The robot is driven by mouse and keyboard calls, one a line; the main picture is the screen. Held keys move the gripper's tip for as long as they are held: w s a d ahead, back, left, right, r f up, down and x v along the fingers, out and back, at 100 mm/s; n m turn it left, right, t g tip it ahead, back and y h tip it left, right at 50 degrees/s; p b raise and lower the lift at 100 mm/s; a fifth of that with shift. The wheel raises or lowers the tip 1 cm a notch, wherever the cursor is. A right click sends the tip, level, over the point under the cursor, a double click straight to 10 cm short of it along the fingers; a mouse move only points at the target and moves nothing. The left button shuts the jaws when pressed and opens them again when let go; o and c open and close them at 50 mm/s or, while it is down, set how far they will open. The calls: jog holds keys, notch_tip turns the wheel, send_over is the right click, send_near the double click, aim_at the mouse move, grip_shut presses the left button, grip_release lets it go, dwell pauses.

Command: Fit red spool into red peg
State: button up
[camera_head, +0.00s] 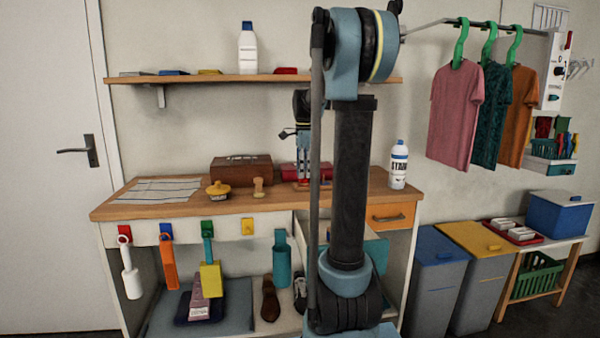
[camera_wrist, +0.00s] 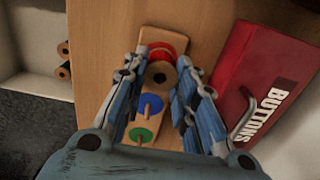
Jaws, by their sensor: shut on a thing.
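My gripper (camera_head: 303,172) points down over the wooden worktop, just left of my upright arm link in the head view. In the wrist view, my gripper (camera_wrist: 161,70) has its blue fingers on both sides of the red spool (camera_wrist: 161,76), shut on it. The spool shows a round wooden end with a dark hole. It is over the far part of a wooden peg board (camera_wrist: 157,35). Red shows around the spool's far edge; the red peg itself is hidden. I cannot tell whether the spool is on the peg. The blue peg (camera_wrist: 149,106) and green peg (camera_wrist: 141,133) stand nearer.
A red buttons box (camera_wrist: 265,80) lies close to the right of my fingers in the wrist view. A brown box (camera_head: 240,170), a yellow-topped object (camera_head: 217,189) and a white bottle (camera_head: 398,165) stand on the worktop (camera_head: 165,208). A shelf (camera_head: 200,79) hangs above.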

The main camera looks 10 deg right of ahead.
jog(key=o, duration=0.9)
jog(key=shift+f, duration=0.1)
jog(key=shift+c, duration=0.2)
notch_tip(320, 180, up, 12)
